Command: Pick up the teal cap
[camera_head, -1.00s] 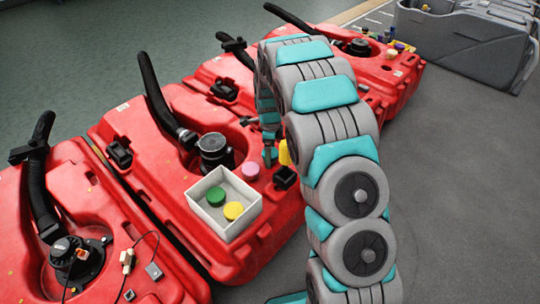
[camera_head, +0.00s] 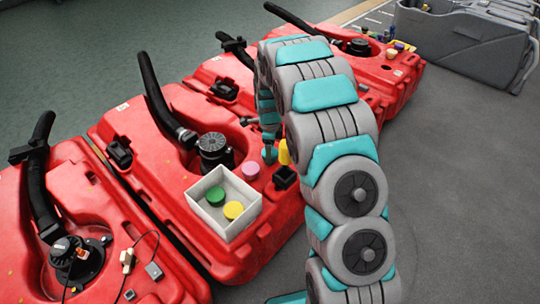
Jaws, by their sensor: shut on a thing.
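My gripper (camera_head: 269,143) points down over the red tank in the middle, partly screened by my own arm. It is shut on a small teal piece at its tips, which I take to be the teal cap (camera_head: 270,155). The cap is small and partly covered by the fingers, and I cannot tell whether it still touches the red surface.
Close by are a pink cap (camera_head: 250,169), a yellow piece (camera_head: 284,152) and a black square socket (camera_head: 285,177). A white box (camera_head: 229,232) holds a green cap (camera_head: 215,196) and a yellow cap (camera_head: 233,210). A black hose (camera_head: 159,97) rises to the left.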

